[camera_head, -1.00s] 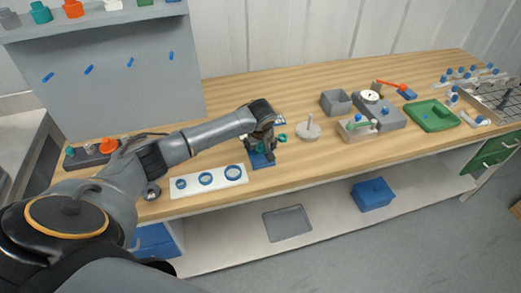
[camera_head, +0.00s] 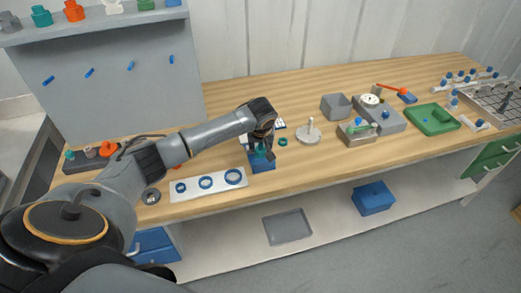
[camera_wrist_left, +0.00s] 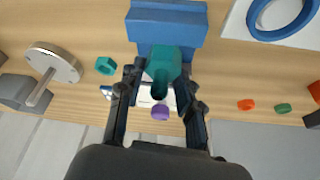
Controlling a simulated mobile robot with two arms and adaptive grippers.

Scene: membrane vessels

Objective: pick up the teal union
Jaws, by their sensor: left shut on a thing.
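In the head view my left gripper (camera_head: 262,150) is over a blue block (camera_head: 262,165) near the table's front edge. That stepped blue block (camera_wrist_left: 165,24) is right by the union in the wrist view; whether they touch is unclear. Fingers partly hide the union in the head view. My right gripper is not in view.
A small teal nut (camera_wrist_left: 105,65) and a grey disc with a post (camera_wrist_left: 53,63) lie beside the gripper. A white plate with blue rings (camera_head: 208,184) is to the left in the head view.

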